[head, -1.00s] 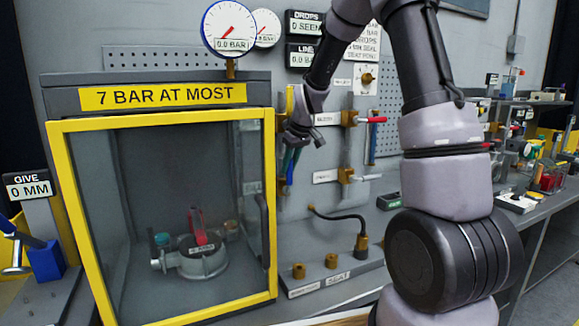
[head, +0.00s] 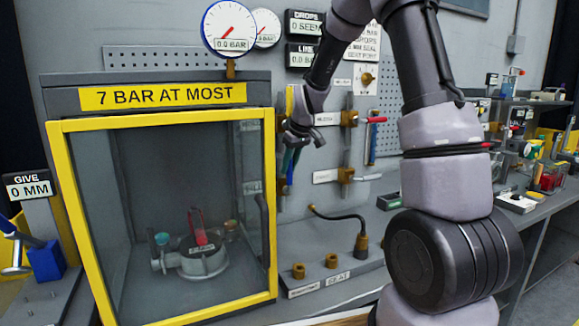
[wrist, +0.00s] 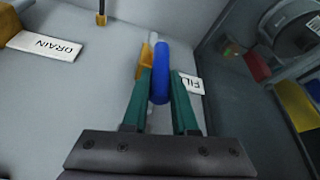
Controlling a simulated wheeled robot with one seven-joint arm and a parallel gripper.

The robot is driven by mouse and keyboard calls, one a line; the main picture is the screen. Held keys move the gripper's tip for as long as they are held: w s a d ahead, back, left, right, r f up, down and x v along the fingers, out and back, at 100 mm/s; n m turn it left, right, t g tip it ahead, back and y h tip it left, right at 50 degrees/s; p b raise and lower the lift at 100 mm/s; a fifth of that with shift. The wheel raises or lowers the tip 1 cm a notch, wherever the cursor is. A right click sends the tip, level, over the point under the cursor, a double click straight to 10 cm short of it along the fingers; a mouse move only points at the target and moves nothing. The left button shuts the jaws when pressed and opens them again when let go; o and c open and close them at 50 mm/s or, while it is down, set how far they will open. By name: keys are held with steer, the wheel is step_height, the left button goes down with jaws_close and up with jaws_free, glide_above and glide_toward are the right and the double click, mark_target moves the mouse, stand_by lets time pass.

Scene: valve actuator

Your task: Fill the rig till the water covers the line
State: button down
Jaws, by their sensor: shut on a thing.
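My gripper (wrist: 160,76) has its teal fingers on both sides of a blue handle (wrist: 160,62) in the wrist view, shut on it. The FILL label (wrist: 192,84), partly covered by the right finger, is beside the handle. In the head view my gripper (head: 290,165) is at the back panel, just right of the cabinet, and the handle is mostly hidden there. The rig is the yellow-framed cabinet (head: 160,121) with a grey valve body (head: 200,263) and a red lever (head: 198,226) inside. I cannot make out water or a line in it.
The dial gauge (head: 229,27) reads 0.0 BAR. A black hose (head: 340,217) stands on the bench below.

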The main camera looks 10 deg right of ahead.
steer(key=shift+d, duration=0.2)
steer(key=w+d+f+m+y, duration=0.1)
steer(key=d+f+m+y, duration=0.3)
steer(key=d+f+y, duration=0.5)
steer(key=shift+w+f+m+g+y, duration=0.3)
steer(key=shift+w+f+y, duration=0.1)
steer(key=shift+y, duration=3.5)
steer(key=c, duration=0.7)
jaws_free()
steer(key=v, duration=1)
steer(key=shift+d+f, duration=0.1)
steer(key=shift+d, duration=0.25)
